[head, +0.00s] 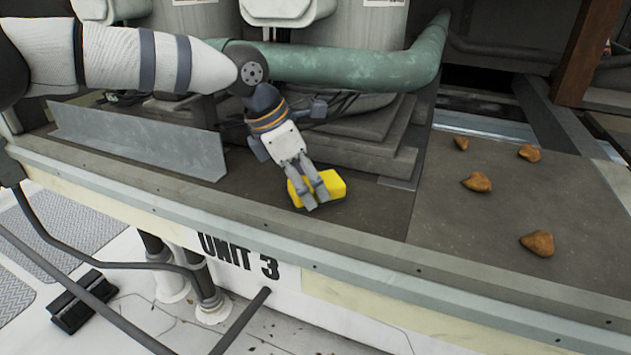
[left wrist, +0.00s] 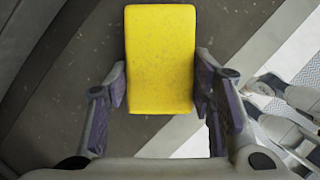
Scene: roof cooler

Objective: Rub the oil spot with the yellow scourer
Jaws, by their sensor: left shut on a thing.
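The yellow scourer (head: 332,184) is a bright rectangular block at the middle of the dark ledge in the head view. My left gripper (head: 310,196) reaches down over it and is shut on it. In the left wrist view the scourer (left wrist: 160,58) sits between the two fingers of my left gripper (left wrist: 160,92), its near end between the pads. The scourer is at or close to the ledge surface; I cannot tell whether it touches. I cannot make out an oil spot in either view. My right gripper does not show.
A bent metal plate (head: 140,138) stands on the ledge to the left. A green pipe (head: 350,68) and stacked grey slabs (head: 370,150) are behind the gripper. Several brown lumps (head: 538,243) lie on the panel at right. The ledge has a pale front edge (head: 400,275).

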